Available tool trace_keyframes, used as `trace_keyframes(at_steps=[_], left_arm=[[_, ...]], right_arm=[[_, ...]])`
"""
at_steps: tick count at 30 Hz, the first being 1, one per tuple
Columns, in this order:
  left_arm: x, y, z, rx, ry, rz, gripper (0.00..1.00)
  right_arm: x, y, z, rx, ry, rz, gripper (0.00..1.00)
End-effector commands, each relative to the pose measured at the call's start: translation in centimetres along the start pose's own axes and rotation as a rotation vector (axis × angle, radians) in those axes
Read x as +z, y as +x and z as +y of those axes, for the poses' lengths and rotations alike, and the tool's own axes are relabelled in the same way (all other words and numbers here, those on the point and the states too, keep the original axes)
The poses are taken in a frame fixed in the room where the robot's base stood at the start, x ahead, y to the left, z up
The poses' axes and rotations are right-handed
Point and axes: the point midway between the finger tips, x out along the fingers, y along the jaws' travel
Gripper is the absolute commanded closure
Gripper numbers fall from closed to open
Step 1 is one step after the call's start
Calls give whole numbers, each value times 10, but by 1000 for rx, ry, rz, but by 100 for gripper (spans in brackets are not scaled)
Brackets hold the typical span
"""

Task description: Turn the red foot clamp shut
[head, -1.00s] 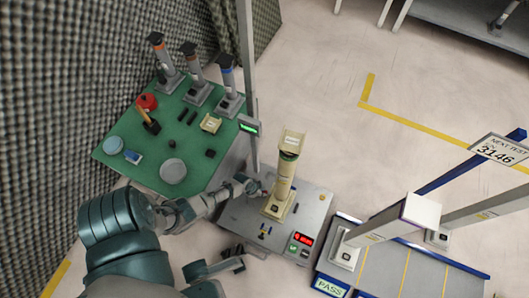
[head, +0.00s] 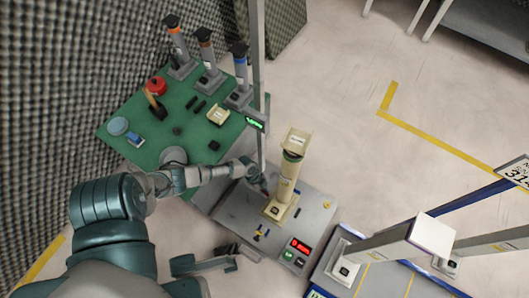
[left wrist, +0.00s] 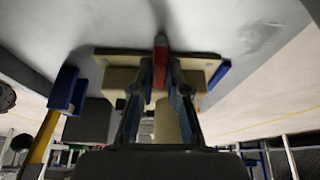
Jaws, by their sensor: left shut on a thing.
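A cream post (head: 288,182) stands upright on a cream foot plate (head: 276,211) on the grey test plate (head: 318,212). My left gripper (head: 260,180) reaches in from the left, low beside the post's foot. In the left wrist view, its two fingers (left wrist: 161,88) are closed around the red foot clamp (left wrist: 160,58), which stands out between them in front of the cream foot plate (left wrist: 196,66). In the head view the clamp is too small to make out at the fingertips. How far it is turned is unclear.
A thin grey upright (head: 257,80) with a green display stands close to my left gripper. The green table (head: 150,140) holds tools and several posts at the left. A blue-edged station (head: 410,285) stands at the right. A blue bracket (left wrist: 66,90) shows left of the fingers.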

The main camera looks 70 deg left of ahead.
Motion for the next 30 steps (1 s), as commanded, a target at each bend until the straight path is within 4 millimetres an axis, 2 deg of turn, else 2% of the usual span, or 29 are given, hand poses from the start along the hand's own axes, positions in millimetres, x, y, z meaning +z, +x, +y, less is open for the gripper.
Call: trace_keyframes(at_steps=[15,16,18,19,30], left_arm=[[0,1,1,8,19,0,100],[0,1,1,8,19,0,81],[0,1,0,7,19,0,63],[0,1,0,7,19,0,60],[1,-6,-1,5,20,-1,60]], right_arm=[[0,0,0,0,0,0,1],[0,0,0,0,0,0,1],[0,0,0,0,0,1,1],[0,0,0,0,0,1,1],[-4,1,-1,-3,-1,5,1]])
